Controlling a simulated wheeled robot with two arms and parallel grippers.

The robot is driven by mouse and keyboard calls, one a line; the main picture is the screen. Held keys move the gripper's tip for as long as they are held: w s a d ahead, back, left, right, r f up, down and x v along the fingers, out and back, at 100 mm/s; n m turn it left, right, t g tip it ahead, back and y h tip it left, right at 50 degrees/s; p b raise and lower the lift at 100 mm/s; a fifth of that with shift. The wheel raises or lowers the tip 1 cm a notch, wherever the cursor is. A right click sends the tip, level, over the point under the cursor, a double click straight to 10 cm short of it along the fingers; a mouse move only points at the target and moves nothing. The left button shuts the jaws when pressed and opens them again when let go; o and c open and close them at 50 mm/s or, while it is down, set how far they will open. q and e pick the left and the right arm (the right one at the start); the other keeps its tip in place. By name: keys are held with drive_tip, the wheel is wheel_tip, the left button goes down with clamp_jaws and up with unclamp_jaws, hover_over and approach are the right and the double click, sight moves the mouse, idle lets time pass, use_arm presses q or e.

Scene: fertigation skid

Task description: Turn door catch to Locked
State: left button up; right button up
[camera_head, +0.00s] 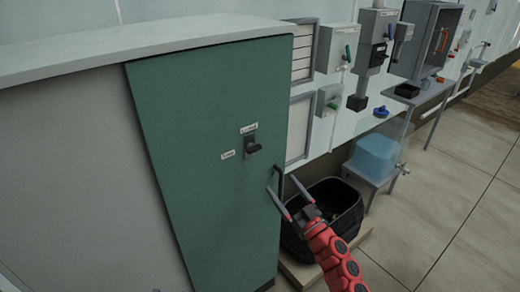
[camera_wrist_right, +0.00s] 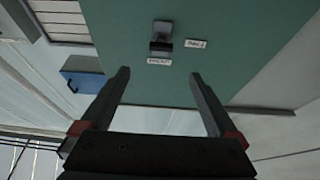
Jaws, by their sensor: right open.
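The green door (camera_head: 205,150) carries a dark door catch (camera_head: 253,146) at mid-height. A white label above the catch (camera_head: 249,128) seems to read Locked; a second label (camera_head: 228,154) sits to its left, too small to read surely. The catch's exact turn is hard to tell. My right gripper (camera_head: 280,184) is open and empty, below and right of the catch, apart from it. In the right wrist view the catch (camera_wrist_right: 162,38) lies beyond the open fingertips (camera_wrist_right: 160,74), roughly centred between them, with the labels nearby. My left gripper is not in view.
A dark handle (camera_head: 277,174) is at the door's right edge, by my right fingers. A black bin (camera_head: 345,222) stands on the floor right of the cabinet. A blue container (camera_head: 376,155) sits on a small stool. Wall boxes (camera_head: 377,35) line the back; floor at right is clear.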

sight(256, 151)
drive_tip(key=x, duration=1.4)
drive_tip(key=shift+w+a+r, duration=0.1)
drive_tip(key=shift+a, duration=0.15)
drive_tip(key=c, duration=1.4)
